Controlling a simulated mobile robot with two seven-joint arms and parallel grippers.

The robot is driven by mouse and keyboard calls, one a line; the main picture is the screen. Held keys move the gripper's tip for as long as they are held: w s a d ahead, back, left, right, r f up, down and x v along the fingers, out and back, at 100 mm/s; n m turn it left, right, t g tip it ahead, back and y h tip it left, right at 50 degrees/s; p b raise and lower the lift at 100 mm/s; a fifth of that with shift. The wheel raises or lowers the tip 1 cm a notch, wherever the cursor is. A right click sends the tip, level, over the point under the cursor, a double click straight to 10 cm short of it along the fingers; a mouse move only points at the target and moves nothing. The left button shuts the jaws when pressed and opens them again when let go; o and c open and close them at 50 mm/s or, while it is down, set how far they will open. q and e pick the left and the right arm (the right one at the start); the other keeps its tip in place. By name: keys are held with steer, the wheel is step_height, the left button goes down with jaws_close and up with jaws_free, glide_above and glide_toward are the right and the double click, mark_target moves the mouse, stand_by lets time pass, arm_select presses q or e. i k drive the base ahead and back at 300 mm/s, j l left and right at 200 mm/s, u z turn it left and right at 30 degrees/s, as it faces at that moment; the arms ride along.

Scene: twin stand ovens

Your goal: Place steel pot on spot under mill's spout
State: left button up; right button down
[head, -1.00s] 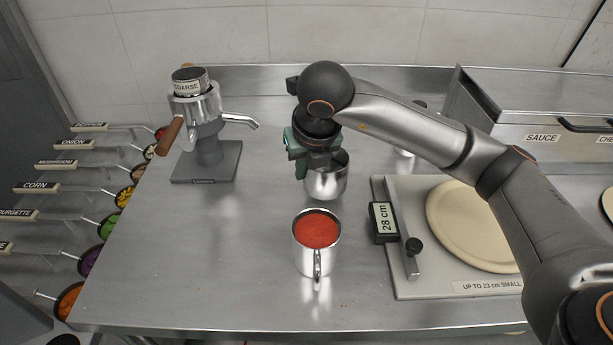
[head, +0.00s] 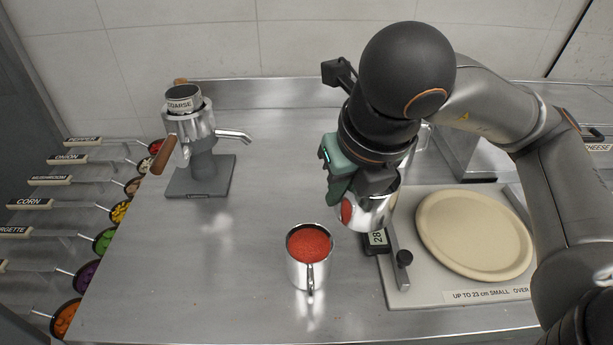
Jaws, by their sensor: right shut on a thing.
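The mill (head: 190,130) stands at the back left on a grey base, with a "COARSE" label on top and a wooden handle. Its spout (head: 234,136) points right, over bare steel worktop. My right gripper (head: 362,188) is shut on a steel pot (head: 376,212) and holds it above the worktop, right of the mill and well apart from the spout. The gripper hides part of this pot, which looks tilted. A red patch shows on its left side; I cannot tell if it is a reflection. My left gripper is not in view.
A steel jug of red sauce (head: 309,268) stands at the front middle, close to the held pot. A board (head: 420,292) with a dough disc (head: 474,234) and a display lies to the right. Ingredient ladles line the left edge. The worktop between mill and jug is clear.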

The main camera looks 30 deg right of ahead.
mark_target(255, 175)
steer(key=k, duration=1)
